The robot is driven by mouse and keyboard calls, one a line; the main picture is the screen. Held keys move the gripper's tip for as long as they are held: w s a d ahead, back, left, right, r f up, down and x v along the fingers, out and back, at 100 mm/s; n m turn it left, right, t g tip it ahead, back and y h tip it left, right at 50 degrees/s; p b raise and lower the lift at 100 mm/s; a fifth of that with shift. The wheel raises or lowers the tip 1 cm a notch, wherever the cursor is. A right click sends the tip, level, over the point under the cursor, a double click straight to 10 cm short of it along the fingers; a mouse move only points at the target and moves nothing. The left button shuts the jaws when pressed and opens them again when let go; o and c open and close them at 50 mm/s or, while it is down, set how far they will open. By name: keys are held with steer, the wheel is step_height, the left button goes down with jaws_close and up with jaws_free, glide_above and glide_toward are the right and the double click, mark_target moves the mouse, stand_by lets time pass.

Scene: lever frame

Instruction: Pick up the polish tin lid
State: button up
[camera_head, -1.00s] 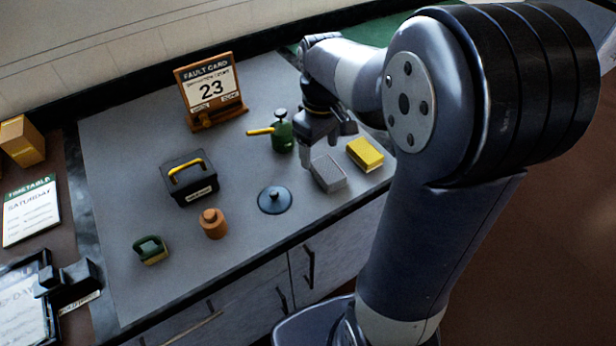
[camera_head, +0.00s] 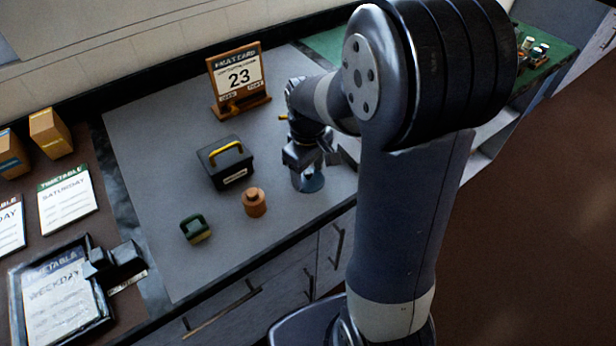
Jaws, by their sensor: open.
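The polish tin lid, a dark blue round disc (camera_head: 313,185), lies on the grey worktop, largely covered by my gripper in this view. Its knob is hidden. My gripper (camera_head: 308,172) is open and points down over the lid, with its fingers at or just above it. I cannot tell whether they touch it.
Left of the lid stand an orange-brown knobbed pot (camera_head: 254,203), a black toolbox (camera_head: 226,163) with a yellow handle and a green brush-like block (camera_head: 195,229). A wooden fault card stand (camera_head: 239,82) is behind. The worktop's front edge (camera_head: 270,249) is near. My arm hides the right side.

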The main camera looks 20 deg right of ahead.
steer(key=shift+s+f, duration=0.1)
jaws_close()
stand_by(0.3)
